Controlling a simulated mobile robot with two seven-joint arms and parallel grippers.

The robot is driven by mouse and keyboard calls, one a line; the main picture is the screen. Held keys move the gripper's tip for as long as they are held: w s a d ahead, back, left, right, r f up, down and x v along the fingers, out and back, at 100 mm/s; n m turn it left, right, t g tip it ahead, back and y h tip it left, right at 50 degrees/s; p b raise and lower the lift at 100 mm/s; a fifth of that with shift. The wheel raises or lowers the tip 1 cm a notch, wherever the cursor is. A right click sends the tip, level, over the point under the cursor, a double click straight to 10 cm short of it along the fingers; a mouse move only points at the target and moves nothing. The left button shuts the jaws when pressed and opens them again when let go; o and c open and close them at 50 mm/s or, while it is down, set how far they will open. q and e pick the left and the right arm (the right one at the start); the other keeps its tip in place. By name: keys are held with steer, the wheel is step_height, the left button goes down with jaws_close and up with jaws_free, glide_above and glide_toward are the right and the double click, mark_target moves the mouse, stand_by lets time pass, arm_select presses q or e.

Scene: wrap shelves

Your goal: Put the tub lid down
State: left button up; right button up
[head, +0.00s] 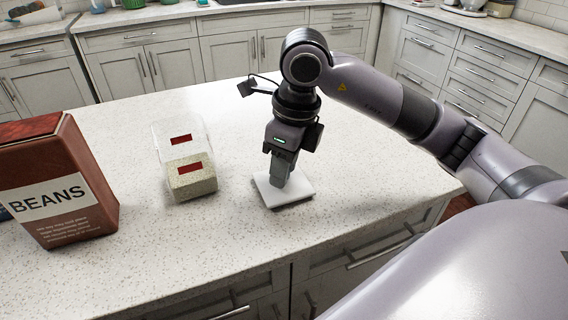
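The tub lid (297,193) is a white, flat square at the middle of the speckled counter. It looks to be at or very near the counter surface; I cannot tell whether it touches. My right gripper (280,184) points straight down at the lid, with its fingers at the lid's upper side. The fingers look close together, but the grip itself is hidden. A clear tub (165,136) with red labels and pale grainy contents stands to the left of the lid, apart from it. My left gripper is not in view.
A large red-brown BEANS box (62,185) stands at the counter's left. The white speckled counter (200,258) is clear in front of the tub and lid. Its front edge runs below, over drawers. Cabinets line the back.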

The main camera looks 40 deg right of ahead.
mark_target(294, 185)
steer(key=shift+o, duration=0.9)
steer(key=shift+r, duration=0.2)
step_height(294, 185, up, 12)
steer(key=s+p, duration=0.1)
steer(key=p, duration=0.1)
steer(key=shift+s+d, duration=0.3)
steer(key=shift+d, duration=0.15)
steer(key=shift+f, duration=0.15)
